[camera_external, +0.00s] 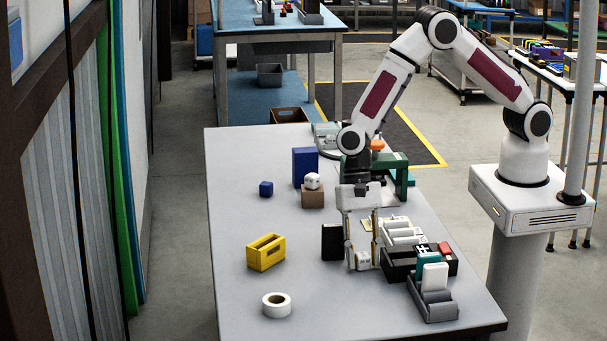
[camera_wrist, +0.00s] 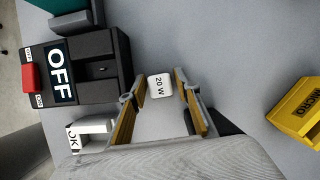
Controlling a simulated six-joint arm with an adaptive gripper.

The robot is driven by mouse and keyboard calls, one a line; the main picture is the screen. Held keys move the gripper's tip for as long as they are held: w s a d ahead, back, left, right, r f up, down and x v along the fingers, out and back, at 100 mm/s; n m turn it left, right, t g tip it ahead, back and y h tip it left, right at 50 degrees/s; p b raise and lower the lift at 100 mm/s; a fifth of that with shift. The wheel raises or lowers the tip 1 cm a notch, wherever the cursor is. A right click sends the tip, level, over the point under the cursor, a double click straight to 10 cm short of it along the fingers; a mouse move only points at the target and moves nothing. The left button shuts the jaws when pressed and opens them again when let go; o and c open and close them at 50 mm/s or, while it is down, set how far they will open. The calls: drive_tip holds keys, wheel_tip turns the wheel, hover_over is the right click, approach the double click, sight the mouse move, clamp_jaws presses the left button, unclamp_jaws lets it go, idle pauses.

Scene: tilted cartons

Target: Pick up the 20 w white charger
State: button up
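The small white charger (camera_wrist: 160,86), marked "20 W", lies on the grey table between the fingertips of my gripper (camera_wrist: 159,80) in the wrist view. A gap shows on each side of it, so the fingers look open and not touching it. In the external view my gripper (camera_external: 363,264) points straight down, low over the table, with the white charger (camera_external: 363,259) between its fingers. Whether the fingertips touch the table is not clear.
A black unit marked "OFF" (camera_wrist: 90,68) with a red switch (camera_wrist: 29,77) stands close on the left in the wrist view. A yellow "MICRO" holder (camera_wrist: 300,113) stands right. Grey holders (camera_external: 435,306) stand right of my gripper externally.

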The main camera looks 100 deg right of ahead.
sight(363, 255)
drive_tip(key=c, duration=0.9)
drive_tip(key=shift+r, duration=0.1)
wheel_tip(363, 255, up, 18)
idle(0.4)
idle(0.4)
